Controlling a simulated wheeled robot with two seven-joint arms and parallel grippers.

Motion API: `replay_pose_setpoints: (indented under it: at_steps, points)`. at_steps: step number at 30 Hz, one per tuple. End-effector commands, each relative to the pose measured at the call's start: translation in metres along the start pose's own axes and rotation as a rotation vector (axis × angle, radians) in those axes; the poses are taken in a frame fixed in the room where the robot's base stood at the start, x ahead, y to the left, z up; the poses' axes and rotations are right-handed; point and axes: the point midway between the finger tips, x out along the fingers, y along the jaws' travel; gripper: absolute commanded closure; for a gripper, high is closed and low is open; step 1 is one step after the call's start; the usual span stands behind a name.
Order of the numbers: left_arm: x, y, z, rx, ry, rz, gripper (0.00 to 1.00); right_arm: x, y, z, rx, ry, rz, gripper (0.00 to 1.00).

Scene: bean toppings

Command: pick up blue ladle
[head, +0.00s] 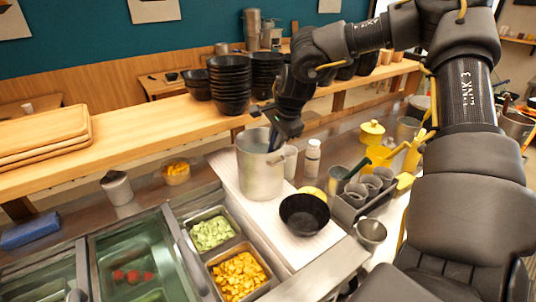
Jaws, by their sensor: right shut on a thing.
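A tall silver pot (262,170) stands on the white board of the counter. The dark blue handle of the ladle (273,139) rises out of the pot's mouth; its lower part is hidden inside. My right gripper (279,127) is directly above the pot's right rim, pointing down, shut on the upper end of the ladle. The finger contact is small and dark in the picture. My left gripper is not in view.
A black bowl (304,214) sits right of the pot, near a white bottle (312,157) and a grey holder with cups (362,196). Stacked black bowls (230,84) stand on the wooden shelf (130,138) behind. Green and orange food trays (238,272) are in front.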

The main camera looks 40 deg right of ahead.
Motion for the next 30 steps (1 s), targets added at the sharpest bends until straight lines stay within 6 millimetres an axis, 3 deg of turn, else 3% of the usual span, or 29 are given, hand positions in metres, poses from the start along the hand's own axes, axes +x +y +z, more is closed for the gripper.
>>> replay_pose_setpoints:
  at_steps: [5, 12, 18, 30]
  points:
    - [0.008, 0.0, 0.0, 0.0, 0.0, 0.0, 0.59, -0.016, -0.008, 0.0, -0.002, 0.002, -0.008, 1.0]
    - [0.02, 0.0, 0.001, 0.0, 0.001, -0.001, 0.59, -0.06, -0.026, 0.0, 0.0, 0.003, -0.007, 1.0]
    - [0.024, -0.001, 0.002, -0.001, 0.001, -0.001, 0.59, -0.086, -0.036, 0.0, 0.001, 0.002, -0.004, 1.0]
    - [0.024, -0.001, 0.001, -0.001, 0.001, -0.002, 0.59, -0.093, -0.038, 0.0, 0.0, 0.0, -0.001, 1.0]
